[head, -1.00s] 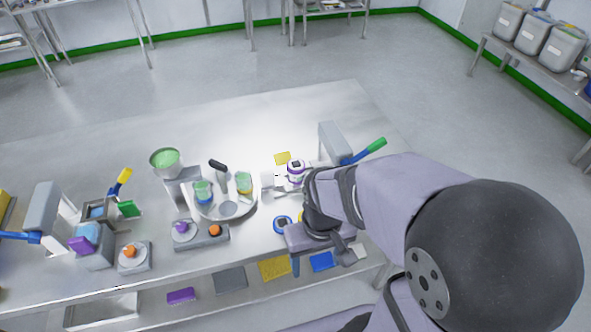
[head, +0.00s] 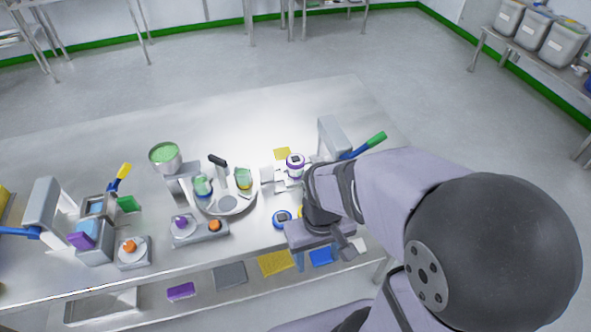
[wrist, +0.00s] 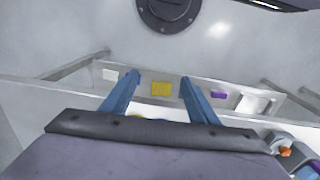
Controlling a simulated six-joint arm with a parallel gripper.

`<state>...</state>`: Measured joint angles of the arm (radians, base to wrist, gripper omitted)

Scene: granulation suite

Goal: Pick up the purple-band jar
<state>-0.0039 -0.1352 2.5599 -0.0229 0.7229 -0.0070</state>
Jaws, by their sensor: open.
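The purple-band jar (head: 295,163) is white with a purple band and a dark mark on its lid. It stands upright on the steel table in the head view, just behind and left of my arm. It is not recognisable in the wrist view. My gripper (head: 320,236) hangs near the table's front edge, well in front of the jar and apart from it. In the wrist view my gripper (wrist: 159,78) shows two blue fingers spread apart with nothing held between them. The view between them falls on the lower shelf and a yellow mat.
A blue-ringed jar (head: 281,218) stands left of my gripper, beside a partly hidden yellow one. A round tray (head: 228,208) with cups stands left. A grey device with a green-blue handle (head: 362,146) stands right of the jar. The table's back is clear.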

